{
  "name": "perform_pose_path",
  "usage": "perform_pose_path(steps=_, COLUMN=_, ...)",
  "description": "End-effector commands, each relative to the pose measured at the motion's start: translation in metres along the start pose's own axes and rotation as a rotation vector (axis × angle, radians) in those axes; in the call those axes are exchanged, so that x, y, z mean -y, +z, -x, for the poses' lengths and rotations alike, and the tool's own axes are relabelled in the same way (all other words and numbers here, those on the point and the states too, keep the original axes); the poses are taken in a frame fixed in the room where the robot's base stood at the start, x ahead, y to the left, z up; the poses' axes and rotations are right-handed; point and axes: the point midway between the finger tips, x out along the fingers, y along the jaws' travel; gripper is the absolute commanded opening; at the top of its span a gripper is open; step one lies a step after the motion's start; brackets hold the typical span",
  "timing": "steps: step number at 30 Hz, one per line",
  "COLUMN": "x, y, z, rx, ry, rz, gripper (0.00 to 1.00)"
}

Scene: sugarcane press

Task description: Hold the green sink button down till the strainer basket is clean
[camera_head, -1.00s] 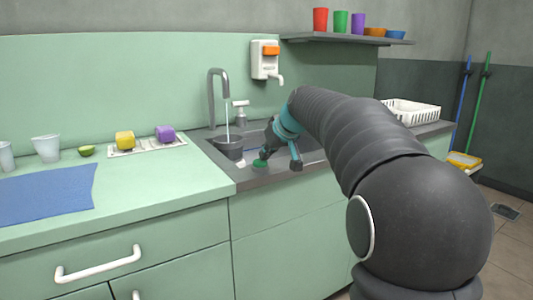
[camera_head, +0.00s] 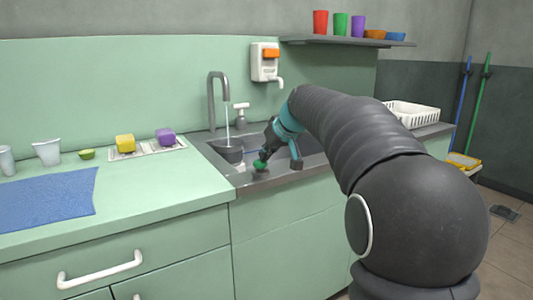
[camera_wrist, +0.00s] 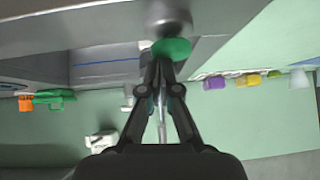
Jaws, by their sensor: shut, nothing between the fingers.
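The green sink button (camera_head: 260,166) sits on the front rim of the grey sink (camera_head: 287,179). My gripper (camera_head: 263,156) is shut and empty, with its fingertips at the button. In the wrist view, the closed fingertips (camera_wrist: 161,62) meet the edge of the green button (camera_wrist: 173,48) and appear to touch it; I cannot tell how far it is pressed. The dark grey strainer basket (camera_head: 229,154) is at the left of the sink under the tap (camera_head: 212,98), with water running into it. Its inside is too small to judge for dirt.
A soap dispenser (camera_head: 265,62) hangs on the wall. A yellow block (camera_head: 125,143) and a purple block (camera_head: 166,135) lie on a tray left of the sink, near a blue cloth (camera_head: 45,198). A white rack (camera_head: 413,114) stands at the right.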

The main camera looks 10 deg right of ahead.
Motion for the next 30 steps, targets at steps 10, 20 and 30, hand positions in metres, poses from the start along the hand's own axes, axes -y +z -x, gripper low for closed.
perform_pose_path(steps=10, x=0.001, y=-0.017, z=0.074, rx=-0.019, ry=0.006, rz=0.002, gripper=0.0)
perform_pose_path(steps=20, x=0.001, y=-0.017, z=0.115, rx=-0.019, ry=0.005, rz=0.002, gripper=0.0)
perform_pose_path(steps=30, x=0.001, y=-0.018, z=0.119, rx=-0.02, ry=0.005, rz=0.003, gripper=0.0)
